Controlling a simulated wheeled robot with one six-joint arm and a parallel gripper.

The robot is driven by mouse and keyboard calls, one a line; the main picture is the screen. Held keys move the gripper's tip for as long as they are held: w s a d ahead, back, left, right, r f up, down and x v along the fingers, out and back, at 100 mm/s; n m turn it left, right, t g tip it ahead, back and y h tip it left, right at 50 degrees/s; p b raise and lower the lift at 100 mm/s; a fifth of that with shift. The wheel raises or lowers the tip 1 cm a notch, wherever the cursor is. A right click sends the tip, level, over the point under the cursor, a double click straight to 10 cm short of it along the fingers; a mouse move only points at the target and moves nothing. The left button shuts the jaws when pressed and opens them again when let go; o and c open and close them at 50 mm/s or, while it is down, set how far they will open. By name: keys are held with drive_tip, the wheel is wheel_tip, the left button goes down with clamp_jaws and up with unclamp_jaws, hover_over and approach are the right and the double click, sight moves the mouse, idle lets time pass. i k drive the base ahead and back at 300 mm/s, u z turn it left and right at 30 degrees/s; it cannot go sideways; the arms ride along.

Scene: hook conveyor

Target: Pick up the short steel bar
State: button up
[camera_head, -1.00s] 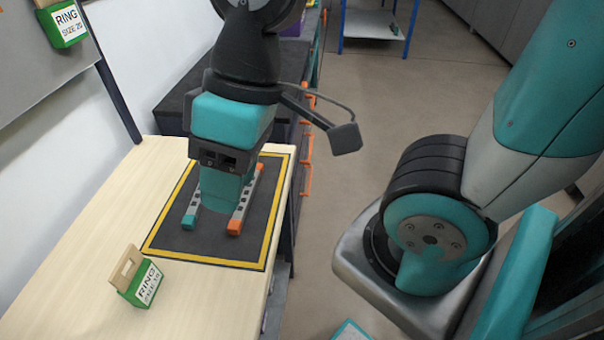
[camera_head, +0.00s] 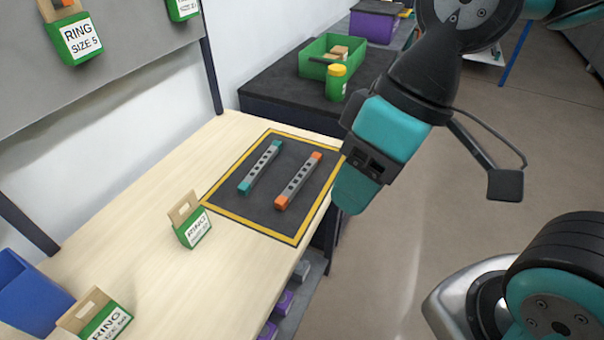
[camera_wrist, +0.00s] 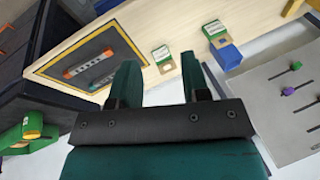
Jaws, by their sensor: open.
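Two grey steel bars with holes lie side by side, apart, on a black mat with a yellow border (camera_head: 232,204). One bar has teal ends (camera_head: 260,168), the other has orange ends (camera_head: 299,181). They look nearly equal in length, so I cannot tell which is the short one. In the wrist view the orange-ended bar (camera_wrist: 89,64) shows whole; the teal-ended bar (camera_wrist: 104,80) is partly hidden by a finger. My gripper (camera_head: 349,200) is open and empty, above and right of the mat. Its fingers also show in the wrist view (camera_wrist: 158,62).
A green ring box (camera_head: 192,222) stands on the pale wooden table (camera_head: 150,200) near the mat. Another ring box (camera_head: 100,318) and a blue bin (camera_head: 30,295) are at the front left. A dark bench behind holds a green crate (camera_head: 312,68) and a yellow-capped bottle (camera_head: 336,84).

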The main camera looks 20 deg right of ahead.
sight(283, 200)
drive_tip(key=i, duration=0.35)
drive_tip(key=u, duration=0.05)
drive_tip(key=k, duration=0.4)
drive_tip(key=u, duration=0.75)
drive_tip(key=i, duration=0.5)
